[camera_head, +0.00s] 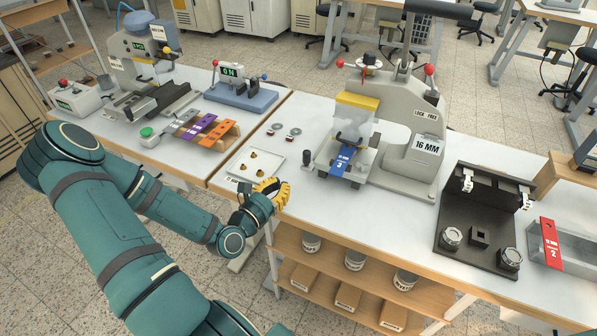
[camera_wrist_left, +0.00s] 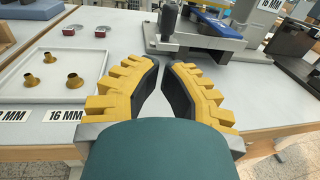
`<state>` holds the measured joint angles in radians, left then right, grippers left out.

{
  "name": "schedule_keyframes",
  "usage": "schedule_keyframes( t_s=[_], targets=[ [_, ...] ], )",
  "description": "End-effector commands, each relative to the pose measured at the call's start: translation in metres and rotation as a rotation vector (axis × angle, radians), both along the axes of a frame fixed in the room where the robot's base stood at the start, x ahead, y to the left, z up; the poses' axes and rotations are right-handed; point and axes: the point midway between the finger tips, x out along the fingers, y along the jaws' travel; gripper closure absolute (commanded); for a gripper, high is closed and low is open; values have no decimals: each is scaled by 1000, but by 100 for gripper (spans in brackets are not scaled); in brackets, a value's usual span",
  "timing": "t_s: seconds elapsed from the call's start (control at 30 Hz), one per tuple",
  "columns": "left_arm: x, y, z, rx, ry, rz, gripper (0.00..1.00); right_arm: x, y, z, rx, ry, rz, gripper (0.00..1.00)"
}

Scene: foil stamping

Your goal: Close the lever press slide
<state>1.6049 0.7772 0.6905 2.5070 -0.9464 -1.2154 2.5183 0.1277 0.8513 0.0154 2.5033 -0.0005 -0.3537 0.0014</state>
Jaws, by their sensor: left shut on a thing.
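The lever press (camera_head: 415,135) is grey, labelled "LOCK FREE" and "16 MM", with red-knobbed levers. Its slide (camera_head: 325,174) sticks out at the press's front left, with a blue plate (camera_head: 344,160) marked 3 on it. A dark upright knob (camera_head: 308,158) stands at the slide's left end; it also shows in the left wrist view (camera_wrist_left: 168,18), beyond my fingertips. My left gripper (camera_head: 272,190) is above the table's front edge, left of and apart from the knob. Its yellow fingers (camera_wrist_left: 161,68) are nearly together at the tips; I see nothing between them.
A white tray (camera_head: 236,170) with several brass pieces lies beside my left gripper. Two small round red-marked pieces lie behind it. A black fixture (camera_head: 470,235) stands at the right. Table space between tray and press is clear.

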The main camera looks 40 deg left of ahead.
Motion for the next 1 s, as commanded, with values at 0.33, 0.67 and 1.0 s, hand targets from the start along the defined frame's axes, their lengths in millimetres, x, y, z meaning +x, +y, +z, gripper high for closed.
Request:
schedule_keyframes(
  t_s=[0.33, 0.67, 1.0],
  targets=[
    [64, 5, -1, 3, -2, -1, 100, 3, 0, -15, -1, -8, -1, 53],
    [85, 7, 0, 0, 0, 0, 100, 4, 0, -19, -2, -11, -2, 53],
    [87, 7, 1, 0, 0, 1, 100, 4, 0, -18, -1, -10, -2, 53]
  ],
)
